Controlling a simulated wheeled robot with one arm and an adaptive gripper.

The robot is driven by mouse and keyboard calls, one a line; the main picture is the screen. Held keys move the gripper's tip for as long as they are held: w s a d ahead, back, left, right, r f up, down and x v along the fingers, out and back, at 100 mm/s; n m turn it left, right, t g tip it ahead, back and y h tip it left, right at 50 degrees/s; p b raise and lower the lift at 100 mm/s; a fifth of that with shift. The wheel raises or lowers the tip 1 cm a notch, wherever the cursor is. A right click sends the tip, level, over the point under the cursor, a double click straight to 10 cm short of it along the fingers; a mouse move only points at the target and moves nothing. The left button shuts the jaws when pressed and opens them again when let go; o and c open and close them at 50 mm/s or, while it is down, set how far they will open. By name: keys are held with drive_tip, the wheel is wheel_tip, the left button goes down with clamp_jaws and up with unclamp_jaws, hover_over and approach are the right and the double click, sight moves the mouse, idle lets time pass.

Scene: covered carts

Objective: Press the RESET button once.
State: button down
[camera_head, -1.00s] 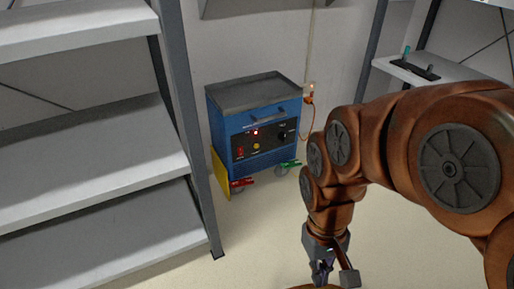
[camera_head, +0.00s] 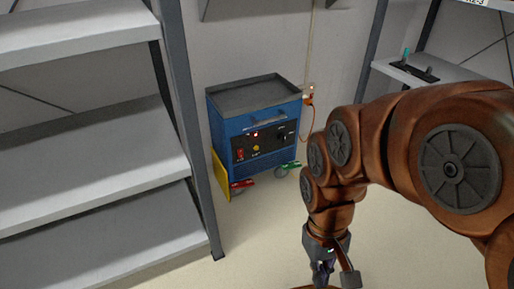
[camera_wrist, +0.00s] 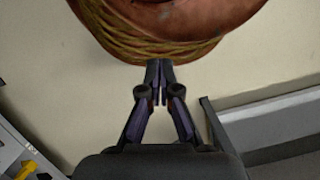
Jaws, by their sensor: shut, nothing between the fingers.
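A blue cart (camera_head: 255,130) with a grey tray top stands against the back wall. Its black front panel (camera_head: 262,140) carries a red switch, a yellow button (camera_head: 256,148), a lit red light (camera_head: 254,133) and a dark knob (camera_head: 281,136). The labels are too small to read, so I cannot tell which control is RESET. My gripper (camera_head: 322,270) is low in the head view, in front of and to the right of the cart, well apart from it. In the wrist view my gripper (camera_wrist: 160,66) is shut and empty, its fingertips together.
A grey shelf rack (camera_head: 110,150) stands at the left, its post near the cart. Another shelf (camera_head: 440,70) is at the right. An orange cable (camera_head: 308,122) runs to a wall socket. Red and green clamps (camera_head: 290,165) lie at the cart's base. Floor before the cart is clear.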

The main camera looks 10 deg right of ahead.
wheel_tip(320, 180, up, 12)
drive_tip(key=s+p, duration=0.2)
drive_tip(key=p, duration=0.8)
drive_tip(key=shift+s+g+p, duration=0.25)
drive_tip(key=shift+g+p, duration=0.1)
drive_tip(key=shift+g, duration=0.05)
drive_tip(key=shift+a, duration=0.1)
